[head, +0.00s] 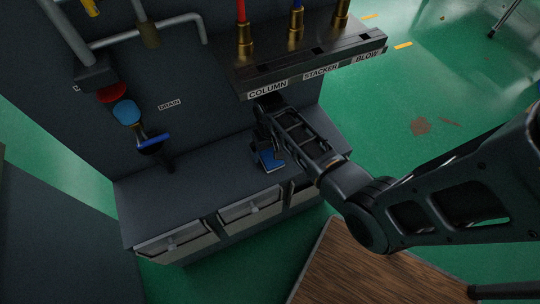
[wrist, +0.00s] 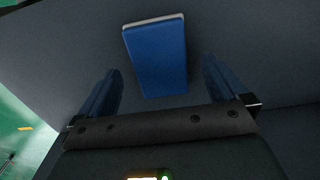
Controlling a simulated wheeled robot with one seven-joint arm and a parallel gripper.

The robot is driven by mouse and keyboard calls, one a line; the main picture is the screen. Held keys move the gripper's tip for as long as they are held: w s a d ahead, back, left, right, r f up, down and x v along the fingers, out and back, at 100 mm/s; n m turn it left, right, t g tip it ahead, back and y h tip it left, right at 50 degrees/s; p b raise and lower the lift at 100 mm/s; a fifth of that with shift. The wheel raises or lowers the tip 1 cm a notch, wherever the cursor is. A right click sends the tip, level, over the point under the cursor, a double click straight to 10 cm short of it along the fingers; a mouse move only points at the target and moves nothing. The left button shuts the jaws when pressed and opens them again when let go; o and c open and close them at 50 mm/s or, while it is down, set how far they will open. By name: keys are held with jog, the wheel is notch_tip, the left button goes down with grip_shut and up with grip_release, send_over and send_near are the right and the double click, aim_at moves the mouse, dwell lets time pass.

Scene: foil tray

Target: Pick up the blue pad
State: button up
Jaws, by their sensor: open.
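The blue pad (wrist: 156,60) is a flat blue block with a pale edge along one end. In the wrist view it lies on the dark grey counter, ahead of and between the two fingers of my gripper (wrist: 162,88). In the head view the blue pad (head: 270,159) shows on the counter top, right by my gripper (head: 268,150), and the arm covers part of the area around it. My gripper is open, with nothing between its fingers that I can see touching them. The exact gap between fingers and pad is hard to judge.
The counter (head: 190,190) has drawers (head: 250,205) in its front. A raised ledge (head: 310,60) labelled COLUMN, STACKER and BLOW overhangs the back right. A blue-handled valve (head: 152,145) stands left of my gripper. Counter room between them is clear. A wooden surface (head: 350,270) is in front.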

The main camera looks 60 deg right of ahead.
aim_at(270, 155)
jog(key=shift+f, duration=0.9)
jog(key=c, duration=1.2)
jog(key=shift+r, duration=0.1)
jog(key=shift+s+a+r, duration=0.15)
jog(key=shift+s+r, duration=0.05)
jog(key=shift+r, duration=0.15)
notch_tip(270, 155, up, 6)
jog(key=shift+r, duration=0.15)
jog(key=s+a, duration=1.1)
jog(key=s, duration=0.5)
jog(key=shift+b, duration=0.3)
